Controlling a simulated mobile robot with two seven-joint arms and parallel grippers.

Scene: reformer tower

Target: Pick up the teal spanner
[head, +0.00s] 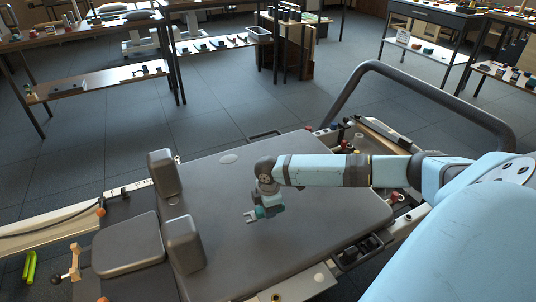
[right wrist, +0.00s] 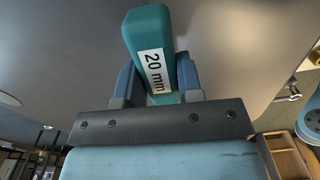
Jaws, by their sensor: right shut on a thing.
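The teal spanner is in my right gripper (head: 270,207). In the head view the spanner (head: 262,213) shows as a small teal piece with a pale grey forked end pointing left, above the grey padded carriage (head: 325,215). In the right wrist view its teal body (right wrist: 146,38), with a white "20 mm" label, stands between the two blue fingers of my gripper (right wrist: 157,78). The fingers are shut on it. From these views I cannot tell how far the spanner is above the pad. My left gripper is not in view.
Two upright shoulder pads (head: 163,174) and a headrest (head: 127,246) stand at the carriage's left. A curved dark bar (head: 440,85) rises at the far right. Small parts lie along the far rail. Shelves and benches (head: 95,83) stand behind, across open floor.

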